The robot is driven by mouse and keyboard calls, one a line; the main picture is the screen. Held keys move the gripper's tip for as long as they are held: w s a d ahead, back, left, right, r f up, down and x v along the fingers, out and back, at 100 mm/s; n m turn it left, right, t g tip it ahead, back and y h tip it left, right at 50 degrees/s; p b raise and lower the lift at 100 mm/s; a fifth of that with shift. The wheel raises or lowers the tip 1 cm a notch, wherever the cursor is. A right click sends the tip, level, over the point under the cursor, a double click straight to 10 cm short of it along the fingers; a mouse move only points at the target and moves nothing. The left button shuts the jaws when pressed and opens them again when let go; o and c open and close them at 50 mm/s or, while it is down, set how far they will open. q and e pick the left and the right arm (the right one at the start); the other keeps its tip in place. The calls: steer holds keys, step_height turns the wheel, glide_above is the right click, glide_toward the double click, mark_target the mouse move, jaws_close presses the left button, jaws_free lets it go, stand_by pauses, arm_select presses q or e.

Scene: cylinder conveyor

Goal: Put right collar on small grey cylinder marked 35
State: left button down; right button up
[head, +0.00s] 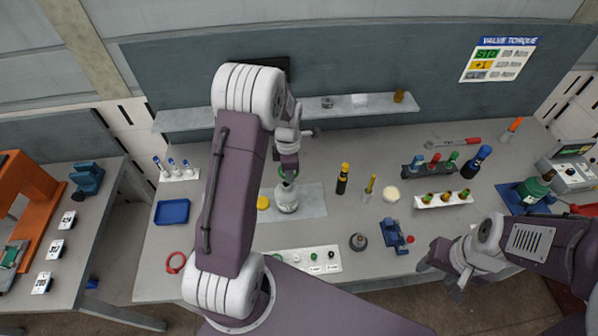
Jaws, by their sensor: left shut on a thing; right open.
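A small light-grey cylinder (287,198) stands upright on a grey mat (313,203) near the middle of the bench; any number on it is too small to read. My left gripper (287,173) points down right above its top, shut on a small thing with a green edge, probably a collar. The fingers hide most of it, and I cannot tell whether it touches the cylinder. A white board (304,268) with several small green, white and black pieces and labels lies at the front edge. My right gripper (443,270) is open and empty at the front right.
A yellow cap (263,203) lies left of the cylinder. A blue tray (172,212) and a red ring (176,262) are on the left. A yellow-black bottle (343,179), a dark round pot (358,242) and a blue vise (394,236) stand to the right.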

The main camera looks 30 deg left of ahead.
arm_select(q)
steer(key=shift+s+a+f, duration=0.15)
steer(key=shift+s+a, duration=0.15)
steer(key=shift+a, duration=0.15)
step_height(320, 180, down, 6)
steer(key=b, duration=0.5)
steer(key=shift+w+d+r, duration=0.1)
steer(key=shift+r, duration=0.15)
steer(key=shift+f, duration=0.3)
steer(key=shift+a, duration=0.25)
arm_select(e)
steer(key=f, duration=0.3)
steer(key=a+f, duration=0.1)
steer(key=shift+s+a+f, duration=0.1)
steer(key=shift+s+f, duration=0.25)
steer(key=shift+f, duration=0.05)
arm_select(q)
steer(key=shift+d, duration=0.15)
arm_select(e)
steer(key=shift+w, duration=0.1)
steer(key=shift+r, duration=0.1)
